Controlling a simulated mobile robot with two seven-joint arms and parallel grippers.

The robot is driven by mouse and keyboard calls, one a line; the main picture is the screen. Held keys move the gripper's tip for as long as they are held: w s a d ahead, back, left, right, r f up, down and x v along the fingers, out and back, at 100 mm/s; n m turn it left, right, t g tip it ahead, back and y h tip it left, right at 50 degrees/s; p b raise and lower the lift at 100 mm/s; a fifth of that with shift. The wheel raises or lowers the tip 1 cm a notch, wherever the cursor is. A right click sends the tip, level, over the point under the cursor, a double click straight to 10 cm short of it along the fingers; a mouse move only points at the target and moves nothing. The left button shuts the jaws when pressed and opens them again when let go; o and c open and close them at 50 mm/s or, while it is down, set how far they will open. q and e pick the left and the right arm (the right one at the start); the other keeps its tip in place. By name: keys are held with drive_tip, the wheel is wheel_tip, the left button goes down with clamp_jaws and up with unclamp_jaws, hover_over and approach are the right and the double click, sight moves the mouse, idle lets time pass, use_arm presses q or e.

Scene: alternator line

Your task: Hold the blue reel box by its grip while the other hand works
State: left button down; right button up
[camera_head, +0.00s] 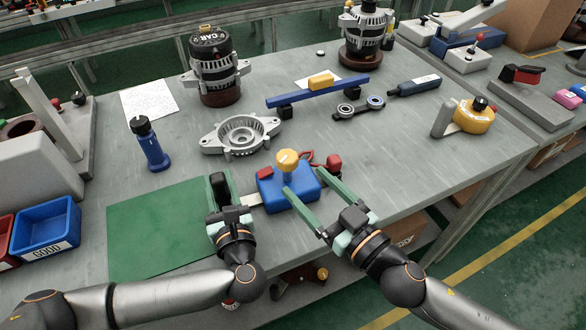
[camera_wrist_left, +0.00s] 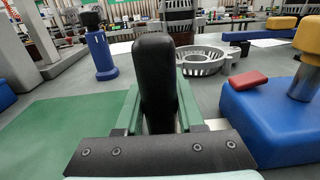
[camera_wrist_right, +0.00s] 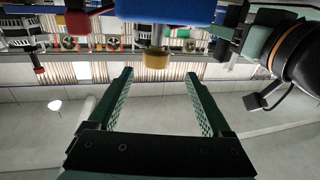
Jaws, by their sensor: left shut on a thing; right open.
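The blue reel box (camera_head: 270,194) stands near the table's front edge, with a yellow knob (camera_head: 288,158) on a post and a red piece on top. A pale metal bar (camera_head: 250,200) runs from its left side toward a black upright grip (camera_head: 217,184). My left gripper (camera_head: 219,196) is shut on this grip, which stands between its fingers in the left wrist view (camera_wrist_left: 155,75). My right gripper (camera_head: 311,178) is open and empty, its fingers reaching toward the box's right side. In the right wrist view, the box (camera_wrist_right: 165,10) and knob (camera_wrist_right: 157,60) appear beyond the open fingers.
An alternator housing (camera_head: 240,134) sits behind the box.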

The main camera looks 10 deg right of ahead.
drive_tip(key=shift+w+f+n+g+y, duration=0.1)
drive_tip(key=shift+w+n+g+y, duration=0.3)
drive_tip(key=shift+w+n+y, duration=0.15)
drive_tip(key=w+d+n+g+y, duration=0.2)
drive_tip(key=d+n+g+y, duration=0.25)
drive_tip(key=g+y, duration=0.2)
drive_tip(key=shift+n+h, duration=0.4)
drive_tip(key=x, duration=1.2)
drive_tip(key=shift+w+a, duration=0.1)
drive_tip(key=shift+w, duration=0.05)
clamp_jaws()
